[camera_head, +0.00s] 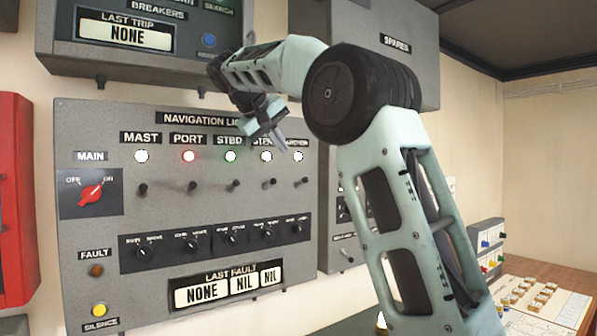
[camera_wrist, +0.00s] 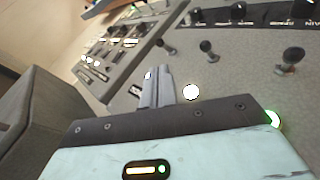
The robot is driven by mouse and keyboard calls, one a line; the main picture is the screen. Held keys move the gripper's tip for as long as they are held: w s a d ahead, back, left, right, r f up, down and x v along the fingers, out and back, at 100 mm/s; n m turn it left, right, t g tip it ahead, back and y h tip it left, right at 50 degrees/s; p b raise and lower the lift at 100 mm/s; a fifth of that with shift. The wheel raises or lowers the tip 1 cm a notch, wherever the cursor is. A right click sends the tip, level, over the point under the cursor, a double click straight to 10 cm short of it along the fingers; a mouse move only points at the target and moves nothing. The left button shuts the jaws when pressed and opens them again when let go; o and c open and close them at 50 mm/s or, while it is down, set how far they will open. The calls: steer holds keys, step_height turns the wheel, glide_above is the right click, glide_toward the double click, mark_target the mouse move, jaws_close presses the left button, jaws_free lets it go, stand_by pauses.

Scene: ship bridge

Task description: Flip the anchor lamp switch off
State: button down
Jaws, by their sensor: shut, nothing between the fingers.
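The navigation lights panel (camera_head: 90,130) fills the middle of the head view. The anchor lamp (camera_head: 297,156) at the right end of its row is lit white. Its label is partly covered by my gripper. The anchor switch (camera_head: 298,183) is a small dark-knobbed lever below that lamp; it appears to be the leftmost lever (camera_wrist: 165,45) near the panel edge in the wrist view. My gripper (camera_head: 281,141) is shut and empty, just above the anchor lamp. In the wrist view its fingertips (camera_wrist: 158,76) are apart from the lever. The lever's exact position is too small to tell.
The mast (camera_head: 141,156), port (camera_head: 189,156), starboard (camera_head: 231,156) and stern (camera_head: 266,156) lamps are also lit, each above its own lever. A row of rotary knobs (camera_head: 233,238) lies below. A grey spares box (camera_head: 395,50) juts out at upper right.

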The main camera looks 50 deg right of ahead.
mark_target(304, 180)
steer(key=p+x, duration=0.2)
steer(key=x, duration=0.8)
steer(key=shift+d+f, duration=0.2)
steer(key=shift+f, duration=0.05)
steer(key=shift+f+b, duration=0.2)
steer(key=shift+b, duration=0.5)
steer(key=shift+s+f+m+t+b, duration=0.25)
steer(key=shift+t+b, duration=0.25)
steer(key=shift+b, duration=0.65)
steer(key=f+m+t+b, duration=0.1)
steer(key=b, duration=0.5)
steer(key=t+h+b, duration=0.1)
steer(key=b, duration=0.5)
steer(key=shift+s+a+f+m+t, duration=0.15)
steer(key=shift+s+f+m+t, duration=0.15)
steer(key=shift+s+f+m, duration=0.1)
